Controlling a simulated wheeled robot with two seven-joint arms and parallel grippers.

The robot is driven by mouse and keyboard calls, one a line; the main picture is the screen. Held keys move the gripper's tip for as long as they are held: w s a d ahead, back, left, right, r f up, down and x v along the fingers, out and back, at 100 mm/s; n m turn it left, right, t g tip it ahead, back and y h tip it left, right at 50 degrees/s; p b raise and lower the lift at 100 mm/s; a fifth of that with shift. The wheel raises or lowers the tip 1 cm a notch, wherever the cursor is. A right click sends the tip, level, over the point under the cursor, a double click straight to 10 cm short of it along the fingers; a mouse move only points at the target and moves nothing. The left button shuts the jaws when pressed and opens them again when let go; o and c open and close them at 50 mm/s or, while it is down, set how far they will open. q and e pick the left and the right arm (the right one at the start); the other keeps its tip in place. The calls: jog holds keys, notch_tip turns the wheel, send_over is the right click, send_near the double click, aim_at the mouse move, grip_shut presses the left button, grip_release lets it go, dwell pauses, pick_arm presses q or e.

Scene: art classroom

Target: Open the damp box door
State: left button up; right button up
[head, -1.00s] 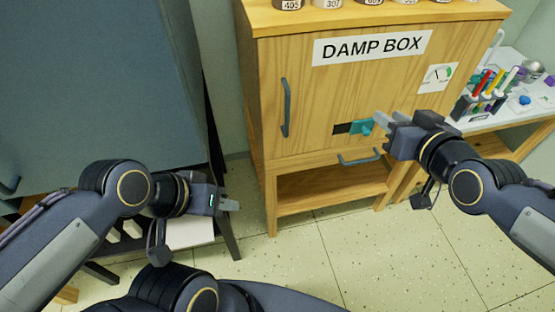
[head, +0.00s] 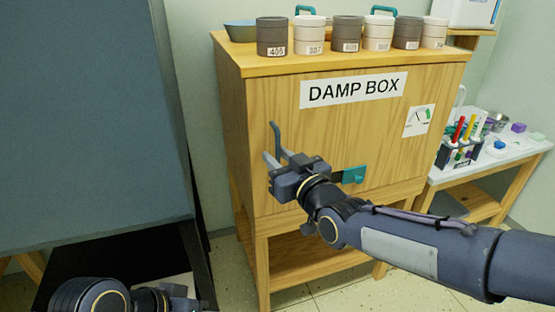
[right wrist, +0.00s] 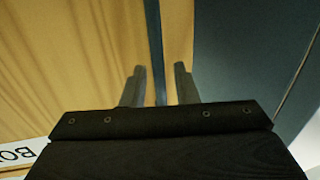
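The damp box (head: 375,125) is a wooden cabinet with a "DAMP BOX" label on its door. Its door looks shut. A grey-blue vertical handle (head: 276,139) is at the door's left side. My right gripper (head: 275,159) is at the handle, its fingers apart. In the right wrist view the handle (right wrist: 156,50) runs between the two open fingertips (right wrist: 160,77), with gaps on both sides. A teal latch (head: 355,175) sits on the door to the right of my gripper, which hides the area left of it. My left gripper (head: 182,299) is partly cut off at the bottom edge.
Several lidded jars (head: 343,34) and a blue bowl (head: 240,31) stand on top of the box. A large blue-grey panel (head: 80,120) stands at left. Floor shows between panel and box.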

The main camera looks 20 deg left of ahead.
jog(key=shift+w+a, duration=0.25)
grip_shut()
jog(key=shift+s+d, duration=0.1)
